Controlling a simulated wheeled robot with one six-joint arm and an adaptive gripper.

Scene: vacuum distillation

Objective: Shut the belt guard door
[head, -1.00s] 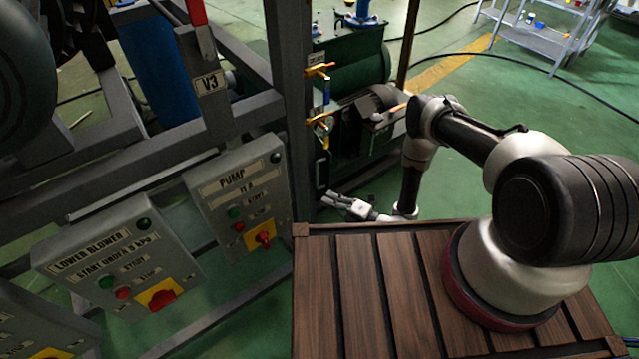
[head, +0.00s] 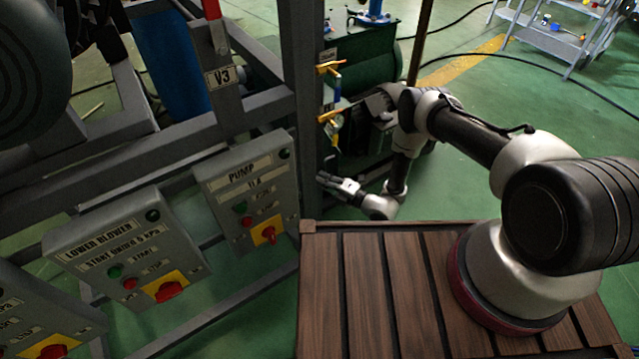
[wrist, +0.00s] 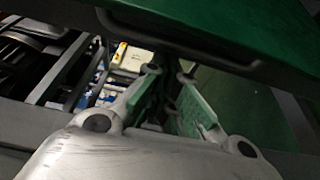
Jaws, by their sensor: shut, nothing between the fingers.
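My gripper (head: 324,179) is low beside the dark frame post, past the far edge of my slatted deck in the head view. In the wrist view its fingers (wrist: 165,88) point away from the camera, shut and empty. A dark green panel (wrist: 225,28) spans the top of the wrist view, just beyond the fingertips; I cannot tell whether it is the belt guard door or whether the fingers touch it. In the head view a green machine (head: 362,70) stands behind the post. No belt guard door is clearly recognisable there.
The pump box (head: 250,190) and lower blower box (head: 130,255) hang on the frame at left. Green floor at right is open up to a grey shelf (head: 555,40).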

